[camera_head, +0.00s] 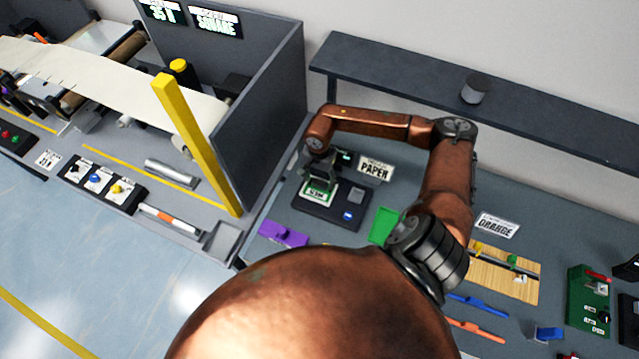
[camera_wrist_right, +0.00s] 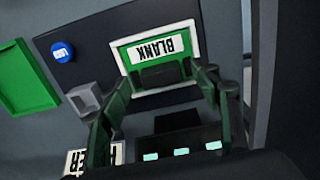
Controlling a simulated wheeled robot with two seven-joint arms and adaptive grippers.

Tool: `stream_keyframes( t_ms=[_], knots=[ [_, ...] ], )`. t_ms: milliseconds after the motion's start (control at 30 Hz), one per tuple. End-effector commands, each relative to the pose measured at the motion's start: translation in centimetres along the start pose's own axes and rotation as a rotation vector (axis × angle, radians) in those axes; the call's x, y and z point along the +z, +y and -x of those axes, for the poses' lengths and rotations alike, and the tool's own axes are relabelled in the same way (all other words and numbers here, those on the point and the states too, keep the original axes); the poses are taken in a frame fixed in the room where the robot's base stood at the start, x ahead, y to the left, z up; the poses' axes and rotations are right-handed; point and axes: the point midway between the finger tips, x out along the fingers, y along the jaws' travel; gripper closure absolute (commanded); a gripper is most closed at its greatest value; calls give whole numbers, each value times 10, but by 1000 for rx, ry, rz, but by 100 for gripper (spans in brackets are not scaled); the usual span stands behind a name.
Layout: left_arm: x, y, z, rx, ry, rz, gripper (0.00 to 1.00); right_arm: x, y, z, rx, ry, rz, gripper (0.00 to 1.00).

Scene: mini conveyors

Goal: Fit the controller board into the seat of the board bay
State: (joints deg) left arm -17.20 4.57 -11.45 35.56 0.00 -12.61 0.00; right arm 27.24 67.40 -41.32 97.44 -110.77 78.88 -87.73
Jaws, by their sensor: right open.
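The controller board looks to be the green plate with a white label reading BLANK (camera_wrist_right: 158,48), seen in the right wrist view. It lies within a pale rectangular outline on the dark board bay (camera_wrist_right: 100,50); I cannot tell if it is fully down. In the head view the board (camera_head: 318,194) shows small on the dark bay base (camera_head: 335,214), partly under my right gripper (camera_head: 322,180). In the wrist view my right gripper (camera_wrist_right: 165,78) is open, its fingers on either side of a dark block at the board's near edge. My left gripper is not in view.
A blue button (camera_wrist_right: 62,51), a small grey box (camera_wrist_right: 85,99) and a green tray (camera_wrist_right: 22,80) are beside the board. A PAPER sign (camera_head: 375,169) stands behind the bay. A grey partition (camera_head: 258,125) rises at left; a shelf (camera_head: 400,75) runs along the wall.

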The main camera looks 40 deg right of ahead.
Motion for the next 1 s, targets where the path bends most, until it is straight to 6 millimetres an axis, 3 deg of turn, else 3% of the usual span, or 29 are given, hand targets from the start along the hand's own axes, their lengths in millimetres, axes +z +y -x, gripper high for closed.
stream_keyframes(
  t_ms=[200, 400, 600, 1000],
  knots=[
    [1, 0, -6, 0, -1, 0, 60, -2, -1, 48, -3, 3, 0, 43],
    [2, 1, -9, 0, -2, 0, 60, -1, 0, 77, -1, 2, 1, 43],
    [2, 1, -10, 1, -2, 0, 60, 0, 0, 88, -1, 1, 1, 43],
    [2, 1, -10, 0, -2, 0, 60, 0, 0, 88, -1, 0, 0, 43]
  ],
)
